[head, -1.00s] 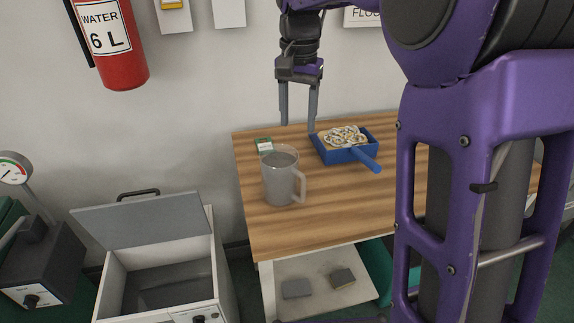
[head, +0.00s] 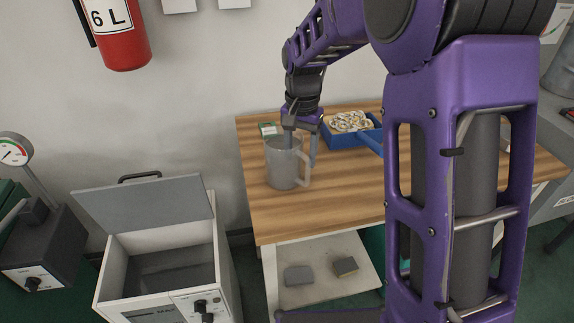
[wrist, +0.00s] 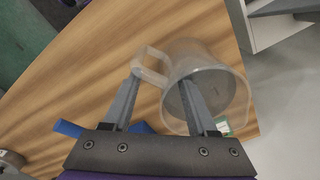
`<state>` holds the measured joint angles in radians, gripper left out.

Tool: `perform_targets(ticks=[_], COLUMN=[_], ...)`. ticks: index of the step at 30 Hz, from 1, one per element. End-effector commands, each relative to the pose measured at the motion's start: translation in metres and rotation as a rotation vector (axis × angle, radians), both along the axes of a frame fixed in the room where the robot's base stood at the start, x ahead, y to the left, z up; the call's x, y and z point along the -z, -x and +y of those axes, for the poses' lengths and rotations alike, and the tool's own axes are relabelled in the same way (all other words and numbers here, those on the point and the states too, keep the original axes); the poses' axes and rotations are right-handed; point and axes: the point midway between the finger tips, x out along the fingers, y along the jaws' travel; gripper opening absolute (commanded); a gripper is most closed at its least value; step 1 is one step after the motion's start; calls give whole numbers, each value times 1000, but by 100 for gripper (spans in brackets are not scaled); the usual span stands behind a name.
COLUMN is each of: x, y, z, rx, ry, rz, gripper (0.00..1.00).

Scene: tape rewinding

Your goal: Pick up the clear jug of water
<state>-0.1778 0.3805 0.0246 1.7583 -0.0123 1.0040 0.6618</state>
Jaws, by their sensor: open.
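The clear jug (head: 281,170) stands upright on the wooden table near its left edge, its handle on the right. Its contents look greyish, and I cannot make out a water level. My gripper (head: 301,150) points down at the handle side of the jug, open and holding nothing. In the wrist view, the jug (wrist: 217,68) lies right of centre. There, the gripper (wrist: 160,87) has one finger over the jug's mouth and the other beyond the handle (wrist: 150,66). I cannot tell whether the first finger is inside the rim.
A blue pan (head: 342,138) with pale pieces in it stands just right of my gripper. A small green-and-white box (head: 267,128) lies behind the jug. A white box machine (head: 160,270) with a raised lid stands left of the table (head: 290,220). The table front is clear.

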Motion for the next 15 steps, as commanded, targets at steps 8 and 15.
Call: perform_targets(ticks=[8, 15], x=[29, 29], y=[0, 0], z=[0, 0], rx=[0, 0], ry=[0, 0], rz=[-1, -2], gripper=[58, 51])
